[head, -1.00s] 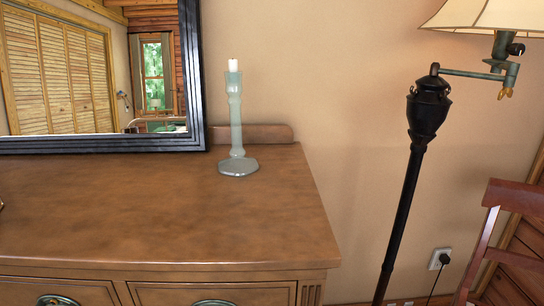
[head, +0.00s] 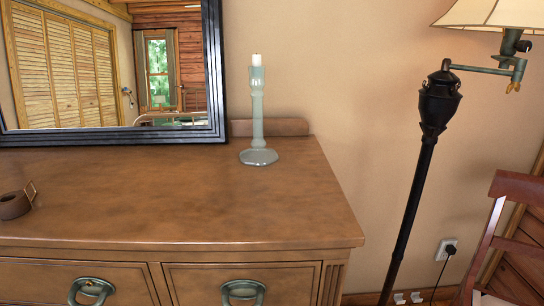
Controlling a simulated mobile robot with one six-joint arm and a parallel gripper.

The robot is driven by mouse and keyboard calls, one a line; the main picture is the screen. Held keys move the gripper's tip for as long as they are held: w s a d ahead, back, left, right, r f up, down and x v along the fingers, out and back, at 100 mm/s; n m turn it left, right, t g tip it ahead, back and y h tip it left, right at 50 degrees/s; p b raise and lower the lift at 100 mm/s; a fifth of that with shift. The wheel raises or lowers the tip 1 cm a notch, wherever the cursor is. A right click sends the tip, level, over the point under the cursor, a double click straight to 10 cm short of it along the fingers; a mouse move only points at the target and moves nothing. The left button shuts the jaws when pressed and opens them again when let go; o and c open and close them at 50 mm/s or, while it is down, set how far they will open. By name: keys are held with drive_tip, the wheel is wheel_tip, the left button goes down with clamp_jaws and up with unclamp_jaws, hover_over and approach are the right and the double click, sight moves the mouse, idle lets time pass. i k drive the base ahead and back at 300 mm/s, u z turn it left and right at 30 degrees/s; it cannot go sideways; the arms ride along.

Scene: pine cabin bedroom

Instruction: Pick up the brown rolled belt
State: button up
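The brown rolled belt (head: 14,205) lies on the dresser top at the far left edge of the head view. Its buckle (head: 30,190) sticks up at its right side. The wooden dresser (head: 180,205) bears it. My gripper is not in the head view.
A pale glass candlestick (head: 257,115) with a candle stands at the back right of the dresser. A dark-framed mirror (head: 120,136) is behind the dresser. A black floor lamp (head: 424,150) and a reddish wooden chair (head: 510,220) stand to the right. The dresser's middle is clear.

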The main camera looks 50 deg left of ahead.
sight(12, 204)
drive_tip(key=k, duration=2.45)
drive_tip(key=u, duration=2.05)
drive_tip(key=i, duration=1)
drive_tip(key=u, duration=0.05)
